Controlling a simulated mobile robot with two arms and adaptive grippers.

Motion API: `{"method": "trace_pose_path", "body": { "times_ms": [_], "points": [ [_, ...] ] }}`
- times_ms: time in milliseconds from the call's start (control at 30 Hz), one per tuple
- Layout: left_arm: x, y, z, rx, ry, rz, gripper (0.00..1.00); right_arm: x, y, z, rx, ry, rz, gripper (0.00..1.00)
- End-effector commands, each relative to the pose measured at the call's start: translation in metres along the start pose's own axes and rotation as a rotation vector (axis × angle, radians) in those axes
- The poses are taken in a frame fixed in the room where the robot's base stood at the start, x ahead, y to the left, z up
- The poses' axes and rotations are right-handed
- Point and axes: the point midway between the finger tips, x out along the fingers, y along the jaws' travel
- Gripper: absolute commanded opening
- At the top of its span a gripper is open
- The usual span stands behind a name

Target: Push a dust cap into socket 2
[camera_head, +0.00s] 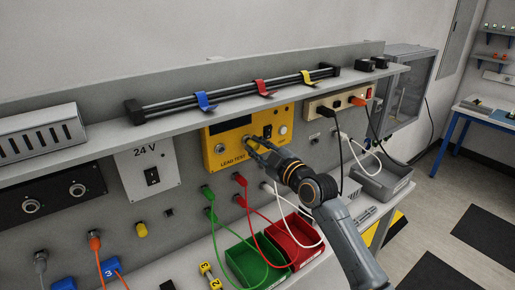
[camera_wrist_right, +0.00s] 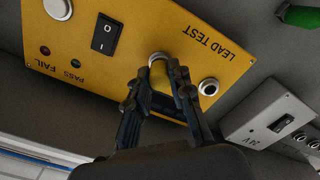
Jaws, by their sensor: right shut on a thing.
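My right gripper (camera_head: 257,147) reaches the front of the yellow LEAD TEST box (camera_head: 228,139). In the right wrist view its fingers (camera_wrist_right: 163,72) are shut on a small yellow cylindrical piece, which looks like a dust cap (camera_wrist_right: 160,78). The cap is in line with a silver-ringed socket (camera_wrist_right: 158,57) on the box face; I cannot tell whether it is seated. The box's other round socket (camera_wrist_right: 208,86) is bare. Another yellow cap (camera_head: 141,230) sits on the lower wall panel. No socket number is legible. My left gripper is not in view.
Green (camera_head: 245,265) and red (camera_head: 300,246) bins stand below the box, with hanging cables in front. Orange (camera_head: 95,240) and green (camera_head: 208,190) plugs sit in the wall panel. A shelf (camera_head: 105,139) overhangs the box. A 24 V switch panel (camera_head: 147,168) is to its left.

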Motion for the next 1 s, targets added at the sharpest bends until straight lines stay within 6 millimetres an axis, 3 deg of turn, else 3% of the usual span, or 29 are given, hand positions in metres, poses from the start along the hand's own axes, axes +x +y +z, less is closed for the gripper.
{"method": "trace_pose_path", "body": {
  "times_ms": [733, 767, 867, 1000],
  "points": [
    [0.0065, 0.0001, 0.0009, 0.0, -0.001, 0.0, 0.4, 0.0089, 0.0001, -0.0004, 0.0, 0.001, 0.001, 0.0],
    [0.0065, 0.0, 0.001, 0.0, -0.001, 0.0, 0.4, 0.0089, 0.0, -0.0004, 0.0, 0.001, 0.0, 0.25],
    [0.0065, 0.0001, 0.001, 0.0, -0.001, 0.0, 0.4, 0.0089, 0.0, -0.0003, 0.0, 0.001, 0.0, 0.45],
    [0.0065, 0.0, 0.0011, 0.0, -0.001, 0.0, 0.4, 0.0088, -0.0002, -0.0001, 0.0, 0.0, 0.0, 0.47]
  ]
}}
